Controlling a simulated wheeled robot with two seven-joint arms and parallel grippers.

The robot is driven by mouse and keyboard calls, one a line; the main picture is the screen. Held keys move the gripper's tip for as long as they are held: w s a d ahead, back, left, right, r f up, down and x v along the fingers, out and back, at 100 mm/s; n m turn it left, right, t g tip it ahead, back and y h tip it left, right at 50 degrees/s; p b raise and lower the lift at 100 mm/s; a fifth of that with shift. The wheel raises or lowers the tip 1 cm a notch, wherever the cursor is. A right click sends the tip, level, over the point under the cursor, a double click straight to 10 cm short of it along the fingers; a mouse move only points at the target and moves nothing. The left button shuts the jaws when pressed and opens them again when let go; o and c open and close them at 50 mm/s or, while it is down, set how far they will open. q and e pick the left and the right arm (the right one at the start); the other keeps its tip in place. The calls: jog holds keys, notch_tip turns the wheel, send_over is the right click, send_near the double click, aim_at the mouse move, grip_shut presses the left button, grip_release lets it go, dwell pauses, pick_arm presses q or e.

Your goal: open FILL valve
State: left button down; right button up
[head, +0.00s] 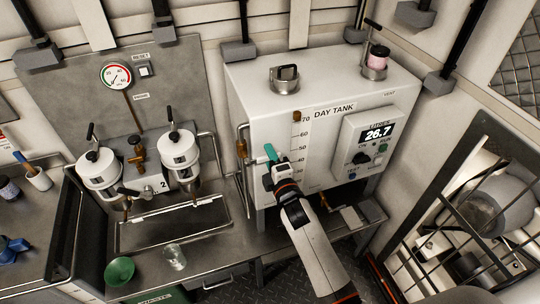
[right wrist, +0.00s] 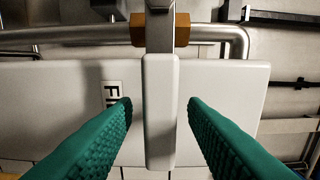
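The FILL valve's pale grey lever (right wrist: 161,110) fills the middle of the right wrist view, with its brass body (right wrist: 152,28) on a grey pipe behind it. A label reading "FI" is partly hidden beside it. My right gripper (right wrist: 160,112) is open, with one green finger on each side of the lever and a visible gap on both sides. In the head view my right gripper (head: 271,153) is at the left front of the white day tank (head: 262,98), close to a brass fitting (head: 241,148) on the side pipe. The lever is not clear there. My left gripper is not in view.
The tank's front carries a level scale (head: 297,150) and a display box (head: 376,134) reading 26.7. Two white canisters (head: 178,149) stand over a drip tray at the left. A green bowl (head: 119,270) and a glass (head: 174,257) stand on the bench. A barred frame (head: 450,230) is at the right.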

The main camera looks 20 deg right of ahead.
jog(key=shift+w, duration=0.15)
jog(key=shift+c, duration=0.6)
grip_shut()
